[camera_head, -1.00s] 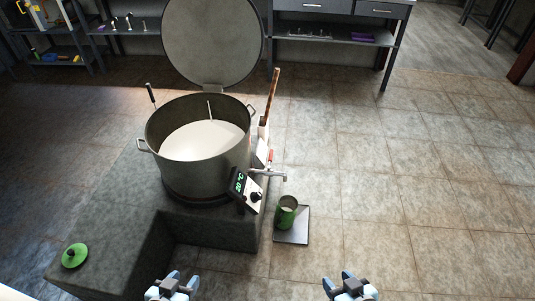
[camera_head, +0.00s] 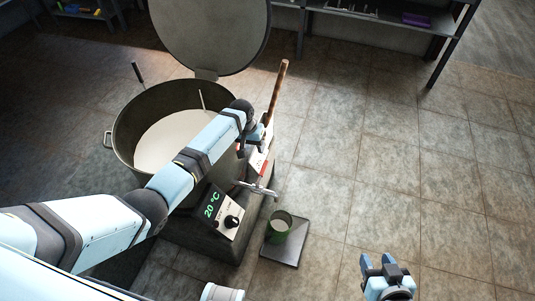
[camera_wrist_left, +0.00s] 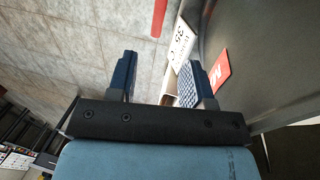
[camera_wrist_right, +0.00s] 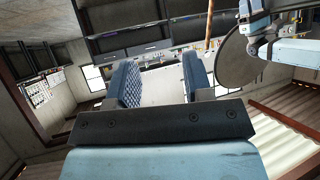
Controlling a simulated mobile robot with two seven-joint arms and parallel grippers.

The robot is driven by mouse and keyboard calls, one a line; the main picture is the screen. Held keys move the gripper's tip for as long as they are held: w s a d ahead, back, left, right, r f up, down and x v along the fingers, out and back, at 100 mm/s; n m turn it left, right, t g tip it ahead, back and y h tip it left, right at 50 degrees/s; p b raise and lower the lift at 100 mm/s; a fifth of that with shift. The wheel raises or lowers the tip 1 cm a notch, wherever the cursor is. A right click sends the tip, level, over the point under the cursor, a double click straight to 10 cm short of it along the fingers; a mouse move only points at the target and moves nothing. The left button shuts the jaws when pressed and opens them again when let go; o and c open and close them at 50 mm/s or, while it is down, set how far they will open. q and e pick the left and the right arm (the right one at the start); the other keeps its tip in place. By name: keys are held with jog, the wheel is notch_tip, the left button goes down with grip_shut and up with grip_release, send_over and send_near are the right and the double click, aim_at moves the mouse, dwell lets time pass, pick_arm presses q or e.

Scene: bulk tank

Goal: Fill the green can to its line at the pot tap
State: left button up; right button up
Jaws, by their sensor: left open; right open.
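The green can (camera_head: 278,230) stands upright on a dark square plate (camera_head: 285,254) on the floor, below the pot tap (camera_head: 258,189). The large pot (camera_head: 128,135) holds white liquid (camera_head: 170,137). My left gripper (camera_head: 256,146) is above the tap, by the pot's right side, partly hidden by its wrist. In the left wrist view it is open (camera_wrist_left: 163,75), with a red bar (camera_wrist_left: 159,18) beyond its fingers. My right gripper (camera_head: 378,262) is open and empty, right of the can.
A control box (camera_head: 222,212) reading 20 °C sits beside the tap. A wooden-handled tool (camera_head: 277,92) stands at the pot's side. White (camera_wrist_left: 182,42) and red (camera_wrist_left: 219,70) cards lie close to my left fingers. Floor to the right is clear.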

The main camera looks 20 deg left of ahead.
pick_arm(q)
jog(key=b, duration=0.7)
send_over(263, 168)
jog(key=a, duration=0.2)
notch_tip(263, 168, down, 6)
jog(key=f+b, duration=0.2)
jog(key=d+f+b, duration=0.1)
jog(key=f+b, duration=0.1)
jog(key=b, duration=0.1)
jog(key=f+b, duration=0.2)
jog(key=b, duration=0.1)
jog(key=shift+s+d+f, duration=0.1)
jog(key=shift+d+f, duration=0.2)
jog(key=shift+f, duration=0.05)
jog(key=shift+d+f+b, duration=0.1)
jog(key=shift+f+b, duration=0.05)
jog(key=shift+b, duration=0.15)
pick_arm(e)
jog(key=w+a+r+t+y, duration=0.2)
jog(key=a+r+t+y, duration=0.3)
jog(key=r, duration=0.4)
jog(key=shift+a+r+t+y, duration=0.3)
jog(key=shift+a+t+y, duration=0.1)
jog(key=shift+a+t, duration=0.3)
pick_arm(q)
grip_shut()
pick_arm(e)
jog(key=shift+w, duration=0.1)
